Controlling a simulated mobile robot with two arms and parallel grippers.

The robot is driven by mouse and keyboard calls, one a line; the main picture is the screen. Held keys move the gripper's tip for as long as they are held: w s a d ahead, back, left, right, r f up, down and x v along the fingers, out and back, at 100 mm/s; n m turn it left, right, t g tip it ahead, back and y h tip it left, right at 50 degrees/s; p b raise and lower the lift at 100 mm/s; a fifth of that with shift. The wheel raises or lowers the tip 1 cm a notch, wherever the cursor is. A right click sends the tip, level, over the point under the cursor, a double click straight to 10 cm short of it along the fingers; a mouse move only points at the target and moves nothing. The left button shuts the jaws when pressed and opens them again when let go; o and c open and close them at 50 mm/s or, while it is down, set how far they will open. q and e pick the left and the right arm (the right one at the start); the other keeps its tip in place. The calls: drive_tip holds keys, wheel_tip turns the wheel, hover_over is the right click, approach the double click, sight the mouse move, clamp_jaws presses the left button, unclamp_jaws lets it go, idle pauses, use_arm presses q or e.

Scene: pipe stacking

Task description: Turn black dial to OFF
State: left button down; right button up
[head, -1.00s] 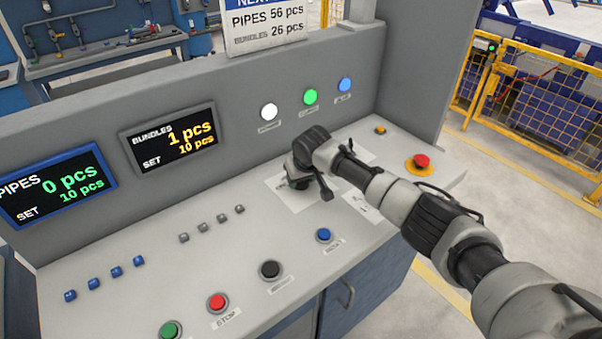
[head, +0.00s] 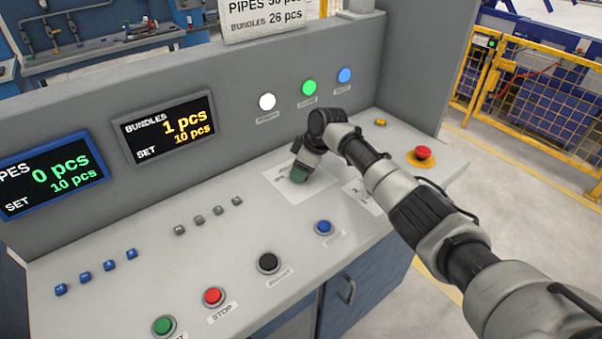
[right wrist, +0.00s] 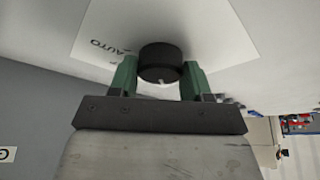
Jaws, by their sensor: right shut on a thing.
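The black dial (right wrist: 161,62) sits on a white label plate (right wrist: 210,30) in the right wrist view, with the word AUTO beside it. A small light mark shows on the dial's rim. My right gripper (right wrist: 160,75) has its green fingers on both sides of the dial and is shut on it. In the head view my right gripper (head: 300,174) is down at the panel's label plate (head: 312,186), and it hides the dial there. The OFF marking cannot be made out. My left gripper is not in view.
A red emergency button (head: 423,152) stands right of my arm. A blue button (head: 323,227), a black button (head: 268,262), a red button (head: 213,296) and a green button (head: 164,325) line the front. Small switches and two displays are at the left.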

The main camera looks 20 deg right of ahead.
drive_tip(key=shift+n+y+b, duration=0.3)
drive_tip(key=shift+n+b, duration=0.2)
drive_tip(key=shift+n, duration=0.3)
drive_tip(key=shift+r+g, duration=0.1)
drive_tip(key=shift+g, duration=0.2)
drive_tip(key=o, duration=0.9)
drive_tip(key=b+v, duration=0.1)
drive_tip(key=v, duration=0.9)
drive_tip(key=shift+d+r, duration=0.1)
drive_tip(key=shift+r, duration=0.25)
